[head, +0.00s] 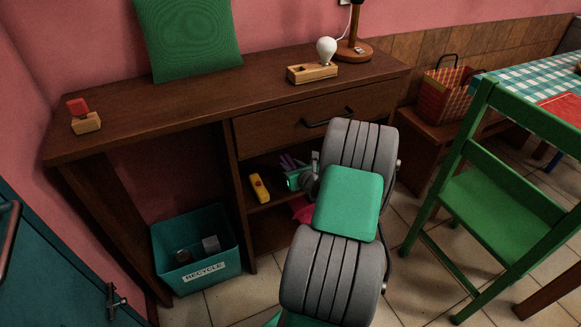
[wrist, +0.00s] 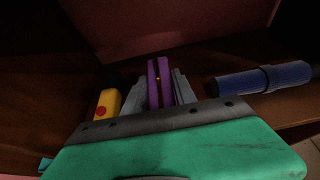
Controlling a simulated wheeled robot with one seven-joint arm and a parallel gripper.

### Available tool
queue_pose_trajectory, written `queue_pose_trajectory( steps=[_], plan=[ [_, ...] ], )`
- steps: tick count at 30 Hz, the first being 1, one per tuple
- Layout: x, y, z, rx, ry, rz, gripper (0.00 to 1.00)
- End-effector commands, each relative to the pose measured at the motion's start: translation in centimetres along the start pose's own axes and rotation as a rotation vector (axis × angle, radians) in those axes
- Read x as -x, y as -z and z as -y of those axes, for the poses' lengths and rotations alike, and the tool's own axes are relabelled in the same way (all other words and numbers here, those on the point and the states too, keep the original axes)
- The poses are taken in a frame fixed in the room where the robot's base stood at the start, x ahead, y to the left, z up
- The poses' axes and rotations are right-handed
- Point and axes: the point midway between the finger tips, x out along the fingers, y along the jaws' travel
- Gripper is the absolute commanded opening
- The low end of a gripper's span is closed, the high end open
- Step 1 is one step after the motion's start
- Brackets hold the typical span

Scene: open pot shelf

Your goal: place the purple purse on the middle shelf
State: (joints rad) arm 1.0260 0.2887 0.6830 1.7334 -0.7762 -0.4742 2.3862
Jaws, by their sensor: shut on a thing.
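The purple purse (wrist: 159,83) is between the two grey fingers of my gripper (wrist: 160,90) in the wrist view. It looks narrow, seen edge-on. In the head view the purse (head: 288,161) is a small purple shape at the tip of my gripper (head: 290,168), inside the desk's open compartment under the drawer. The middle shelf (head: 260,208) is the brown board below it. I cannot tell whether the purse touches the board. My arm hides the right part of the compartment.
A yellow object with a red spot (head: 259,187) lies on the middle shelf, left of the purse; it also shows in the wrist view (wrist: 103,103). A dark blue cylinder (wrist: 262,78) lies to the right. A pink item (head: 301,209) is lower down. The drawer (head: 300,118) is above.

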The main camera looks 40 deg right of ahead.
Motion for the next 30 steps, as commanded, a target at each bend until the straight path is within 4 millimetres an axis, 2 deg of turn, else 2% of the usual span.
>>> queue_pose_trajectory(
  steps=[1,8,17,20,30],
  plan=[
    [0.0,0.0,0.0,0.000,0.000,0.000,0.35],
    [0.0,0.0,0.0,0.000,0.000,0.000,0.54],
    [0.2,-0.4,0.0,0.000,0.000,0.000,0.54],
    [1.6,-0.5,0.2,-0.003,0.003,-0.002,0.54],
    [10.0,-0.6,0.1,-0.005,0.005,-0.001,0.54]
  ],
)
